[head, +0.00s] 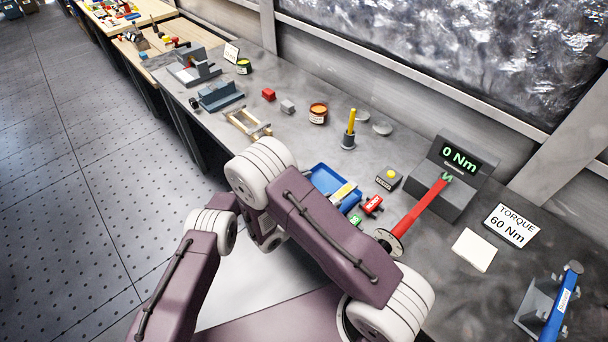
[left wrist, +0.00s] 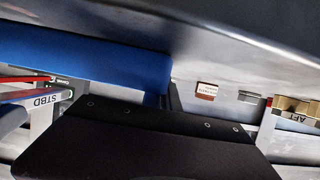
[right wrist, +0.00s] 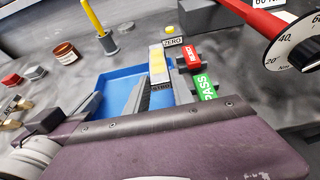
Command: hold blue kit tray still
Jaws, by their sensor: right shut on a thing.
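The blue kit tray (head: 322,179) is on the grey workbench, partly hidden behind my arm in the head view. In the right wrist view its blue floor (right wrist: 121,88) shows, with a yellow and white piece (right wrist: 158,65) at its right side. My right gripper (right wrist: 135,98) is at the tray's near side, shut on it; the exact contact is hard to see. In the left wrist view a broad blue wall (left wrist: 90,58), apparently the tray's, is close to my left gripper (left wrist: 170,100). Its jaw opening is unclear. Both grippers are hidden in the head view.
A red REJECT block (right wrist: 193,54) and a green PASS block (right wrist: 205,86) are right of the tray. A torque wrench (head: 420,205) with a red handle, a ZERO button box (head: 388,180) and a jar (head: 318,114) are nearby. A wooden frame (head: 246,123) stands left.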

